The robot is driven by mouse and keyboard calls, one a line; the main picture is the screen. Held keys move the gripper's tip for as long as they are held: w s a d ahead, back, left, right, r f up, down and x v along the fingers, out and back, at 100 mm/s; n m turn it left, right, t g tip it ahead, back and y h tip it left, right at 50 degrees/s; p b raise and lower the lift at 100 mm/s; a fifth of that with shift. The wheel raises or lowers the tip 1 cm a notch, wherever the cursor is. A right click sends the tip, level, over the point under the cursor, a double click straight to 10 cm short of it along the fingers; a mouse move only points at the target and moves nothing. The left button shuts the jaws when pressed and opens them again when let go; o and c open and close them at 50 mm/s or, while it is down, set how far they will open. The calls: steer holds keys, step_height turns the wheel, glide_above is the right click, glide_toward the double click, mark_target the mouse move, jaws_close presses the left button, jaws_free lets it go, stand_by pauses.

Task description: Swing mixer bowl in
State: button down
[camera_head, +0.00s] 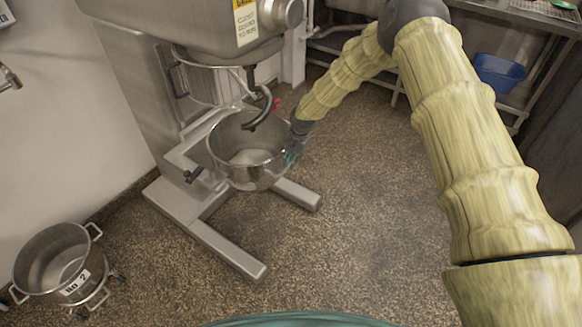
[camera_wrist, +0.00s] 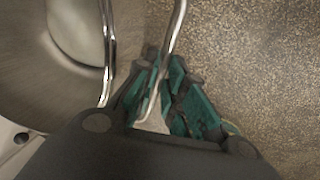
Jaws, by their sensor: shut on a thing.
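The steel mixer bowl (camera_head: 222,142) sits in front of the mixer (camera_head: 205,50), partly below the dark dough hook (camera_head: 262,110). Something pale lies in the bowl's bottom. In the wrist view the bowl (camera_wrist: 35,90) fills the left side, and a bent metal handle (camera_wrist: 176,30) stands out from its rim. My gripper (camera_head: 292,155) is at the bowl's right side. In the wrist view its teal fingers (camera_wrist: 160,88) are closed around the handle. The exact finger contact is partly hidden.
The mixer's steel floor legs (camera_head: 232,250) reach out below the bowl. A second pot marked No 2 (camera_head: 50,262) stands on the floor at lower left. A blue tub (camera_head: 498,72) sits on a rack at upper right. The floor in the middle is clear.

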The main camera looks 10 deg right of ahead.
steer(key=shift+w+a, duration=0.2)
stand_by(0.3)
steer(key=c, duration=1.5)
jaws_free()
steer(key=shift+w+a, duration=0.1)
steer(key=shift+a, duration=0.05)
steer(key=shift+d+r, duration=0.2)
steer(key=shift+d, duration=0.1)
steer(key=r, duration=0.3)
steer(key=s+d+r, duration=0.1)
steer(key=r, duration=0.7)
steer(key=shift+s+d+r, duration=0.15)
steer(key=shift+s+d, duration=0.1)
steer(key=shift+d, duration=0.05)
